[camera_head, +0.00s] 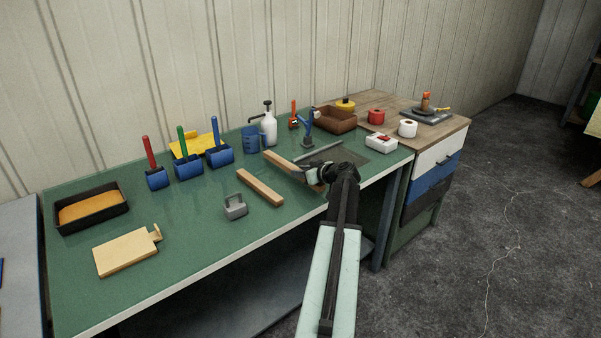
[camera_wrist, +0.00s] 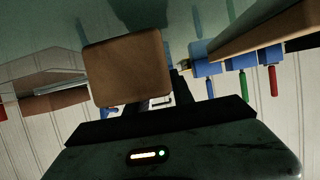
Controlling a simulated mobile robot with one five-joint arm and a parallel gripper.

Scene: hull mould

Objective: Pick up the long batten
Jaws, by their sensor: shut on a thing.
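The long batten (camera_head: 279,160) is a light wooden strip on the right part of the green bench, running from back left to front right. My gripper (camera_head: 309,175) is shut on it near its front right end, and my wrist hides part of it. In the wrist view the batten (camera_wrist: 127,70) shows as a brown wooden end face close in front of the dark jaws. I cannot tell whether it is clear of the bench top. A shorter batten (camera_head: 259,187) lies to its left; a wooden piece (camera_wrist: 265,35) also shows at upper right in the wrist view.
A grey weight (camera_head: 235,206) stands in front of the shorter batten. A grey plate (camera_head: 366,153) and a white-red box (camera_head: 381,143) lie right. The front middle is clear.

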